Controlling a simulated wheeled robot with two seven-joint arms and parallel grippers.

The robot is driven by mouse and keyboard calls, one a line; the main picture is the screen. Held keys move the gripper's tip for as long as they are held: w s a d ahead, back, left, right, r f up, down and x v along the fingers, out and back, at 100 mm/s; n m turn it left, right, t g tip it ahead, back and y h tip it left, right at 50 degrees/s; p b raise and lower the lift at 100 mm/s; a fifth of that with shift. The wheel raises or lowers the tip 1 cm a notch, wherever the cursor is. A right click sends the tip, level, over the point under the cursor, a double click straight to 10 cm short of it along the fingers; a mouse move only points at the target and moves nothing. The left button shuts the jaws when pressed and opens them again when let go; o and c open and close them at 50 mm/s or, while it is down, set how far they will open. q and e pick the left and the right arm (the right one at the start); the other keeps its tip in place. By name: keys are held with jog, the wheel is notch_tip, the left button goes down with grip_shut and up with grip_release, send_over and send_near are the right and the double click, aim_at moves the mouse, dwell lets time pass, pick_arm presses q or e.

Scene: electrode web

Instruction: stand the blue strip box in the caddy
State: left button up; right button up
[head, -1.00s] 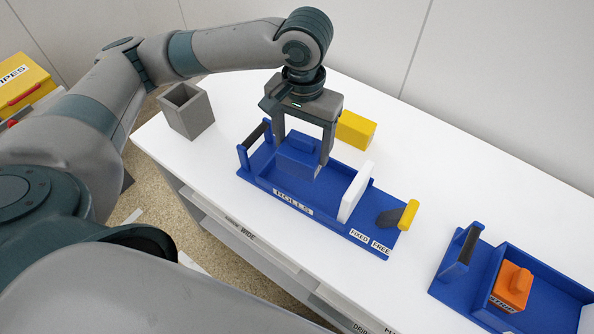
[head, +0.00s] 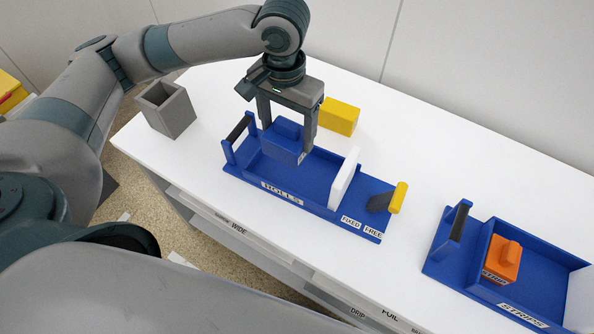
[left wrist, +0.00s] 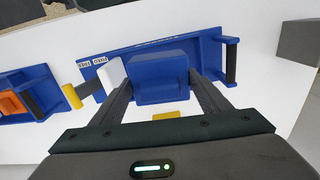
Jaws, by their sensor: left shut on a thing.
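A blue box with a raised block on top (head: 283,143) is between the fingers of my left gripper (head: 287,138), which is shut on it. It is held upright over the left part of the blue tray labelled ROLLS (head: 318,182); the gap below it is hard to judge. In the left wrist view the box (left wrist: 160,84) sits between both fingers (left wrist: 160,95). A blue caddy labelled STRIPS (head: 545,285) stands at the right with an orange box (head: 503,260) in its left part and bare floor beside it. My right gripper is not in view.
The ROLLS tray has a white divider (head: 343,178) and a yellow-tipped lever (head: 398,197). A yellow block (head: 339,116) lies behind it. A grey open bin (head: 167,108) stands at the left. White table is clear between tray and caddy.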

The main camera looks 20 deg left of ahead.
pick_arm(q)
jog(key=shift+w+d+f+m, duration=0.15)
jog(key=shift+w+d+m, duration=0.15)
jog(key=shift+m, duration=0.25)
jog(key=shift+w+d+f+m, duration=0.15)
jog(key=shift+w+m, duration=0.2)
jog(key=shift+m, duration=0.2)
jog(key=w+d+f+m, duration=0.3)
jog(key=w+d+m, duration=0.2)
jog(key=m, duration=1)
jog(key=w, duration=0.2)
jog(key=shift+w+f, duration=0.2)
jog(key=shift+w, duration=0.15)
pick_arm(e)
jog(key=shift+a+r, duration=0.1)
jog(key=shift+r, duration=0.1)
pick_arm(q)
jog(key=shift+a, duration=0.1)
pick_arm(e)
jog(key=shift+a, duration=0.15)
pick_arm(q)
jog(key=s+a+f+p, duration=0.4)
jog(key=a+f, duration=0.3)
jog(key=a, duration=0.3)
jog(key=shift+s+a, duration=0.25)
jog(key=shift+a, duration=0.1)
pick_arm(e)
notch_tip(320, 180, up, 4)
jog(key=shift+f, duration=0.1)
